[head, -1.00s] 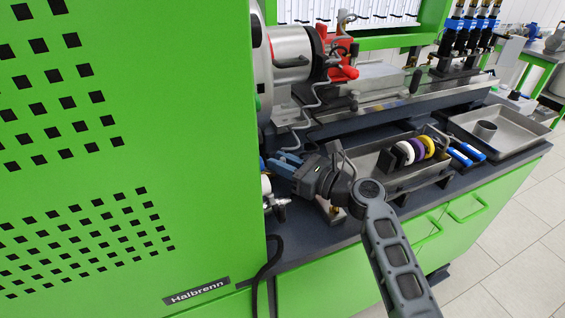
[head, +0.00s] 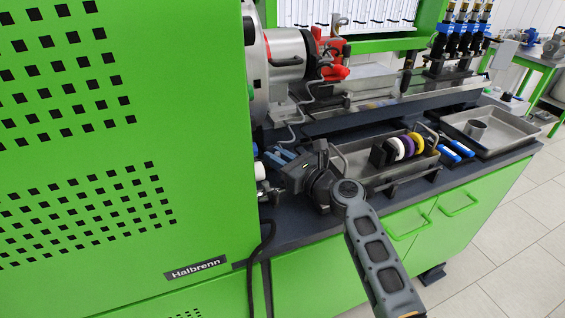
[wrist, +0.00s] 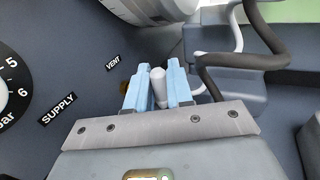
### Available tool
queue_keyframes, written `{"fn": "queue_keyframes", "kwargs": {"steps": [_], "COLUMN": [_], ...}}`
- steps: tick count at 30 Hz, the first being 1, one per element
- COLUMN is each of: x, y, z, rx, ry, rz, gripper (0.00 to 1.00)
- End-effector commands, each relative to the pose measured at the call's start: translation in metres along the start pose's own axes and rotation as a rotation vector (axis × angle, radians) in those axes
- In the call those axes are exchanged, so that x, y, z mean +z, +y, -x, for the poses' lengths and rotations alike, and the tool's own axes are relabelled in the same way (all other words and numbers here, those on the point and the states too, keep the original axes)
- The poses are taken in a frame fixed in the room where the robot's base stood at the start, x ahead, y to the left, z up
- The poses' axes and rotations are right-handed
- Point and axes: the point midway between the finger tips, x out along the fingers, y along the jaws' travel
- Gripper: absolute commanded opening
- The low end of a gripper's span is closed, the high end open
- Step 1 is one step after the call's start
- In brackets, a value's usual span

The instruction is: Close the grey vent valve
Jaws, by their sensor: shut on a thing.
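The grey vent valve shows in the wrist view as a light grey, round-ended lever (wrist: 158,88) beside the "VENT" label (wrist: 113,63) on the dark panel. My gripper (wrist: 158,85) has its two blue fingers on either side of this lever, shut on it. The lever's end stands up between the fingers; its base is mostly hidden. In the head view my gripper (head: 278,157) reaches in beside the green cabinet's edge, and the valve itself is hidden there.
The dial (wrist: 12,95) and "SUPPLY" label (wrist: 58,108) lie left of my fingers. A dark hose (wrist: 225,68) runs close on the right. In the head view a metal tray with coloured rings (head: 385,160) stands right of my wrist. The green cabinet (head: 120,150) blocks the left.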

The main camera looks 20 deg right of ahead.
Motion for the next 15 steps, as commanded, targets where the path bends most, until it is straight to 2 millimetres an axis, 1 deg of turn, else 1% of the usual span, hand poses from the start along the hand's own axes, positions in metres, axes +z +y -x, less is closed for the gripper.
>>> {"fn": "queue_keyframes", "kwargs": {"steps": [7,15], "x": [0.0021,0.0003], "y": [0.0009,0.0003], "z": [-0.0016,-0.0009], "rx": [-0.084,-0.106], "ry": [0.0,0.0], "rz": [0.0,0.001], "gripper": [0.0,0.0]}}
